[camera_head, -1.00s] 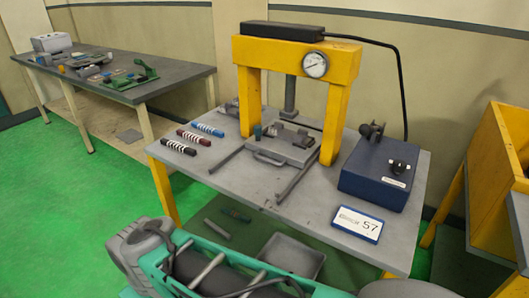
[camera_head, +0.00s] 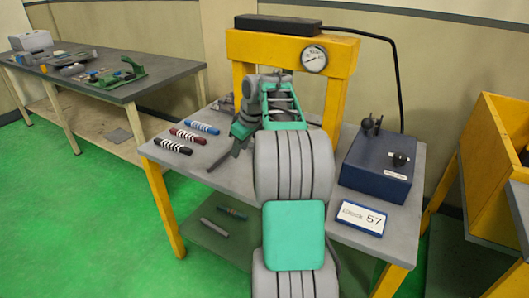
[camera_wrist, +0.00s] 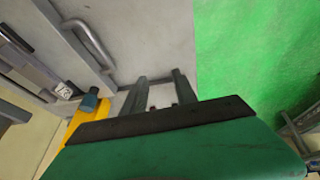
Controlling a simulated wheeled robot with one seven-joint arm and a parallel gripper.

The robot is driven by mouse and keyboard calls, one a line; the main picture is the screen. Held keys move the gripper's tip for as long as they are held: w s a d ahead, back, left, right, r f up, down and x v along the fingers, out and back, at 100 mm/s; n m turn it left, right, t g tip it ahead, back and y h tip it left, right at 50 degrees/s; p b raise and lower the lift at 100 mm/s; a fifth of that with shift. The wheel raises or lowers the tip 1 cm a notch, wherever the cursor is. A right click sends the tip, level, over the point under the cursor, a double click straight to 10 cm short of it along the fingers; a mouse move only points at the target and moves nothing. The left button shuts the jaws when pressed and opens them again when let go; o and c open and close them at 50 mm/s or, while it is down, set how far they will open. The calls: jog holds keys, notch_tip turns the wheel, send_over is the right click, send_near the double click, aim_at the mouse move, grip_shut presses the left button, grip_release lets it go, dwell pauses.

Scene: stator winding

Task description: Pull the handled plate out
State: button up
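The handled plate (camera_wrist: 72,50) is at the upper left of the wrist view, with its grey U-shaped handle (camera_wrist: 92,42) standing out from its edge. In the head view my arm hides the plate. My gripper (camera_wrist: 160,82) shows two grey fingers spread apart with nothing between them, over the grey tabletop. The handle is left of and above the fingers in the wrist view, apart from them. In the head view my arm reaches over the table to the front of the yellow press (camera_head: 338,95); the fingertips are hard to make out.
Several striped marker-like sticks (camera_head: 188,135) lie at the left.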

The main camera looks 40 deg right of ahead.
jog(key=d+f, duration=0.2)
jog(key=d, duration=1)
jog(key=shift+n+t+h, duration=0.3)
jog(key=shift+n, duration=0.1)
jog(key=x, duration=0.3)
jog(key=b+x, duration=0.1)
jog(key=x, duration=0.3)
jog(key=shift+s+a+f, duration=0.15)
jog(key=shift+s+f, duration=0.05)
jog(key=shift+f, duration=0.05)
grip_shut()
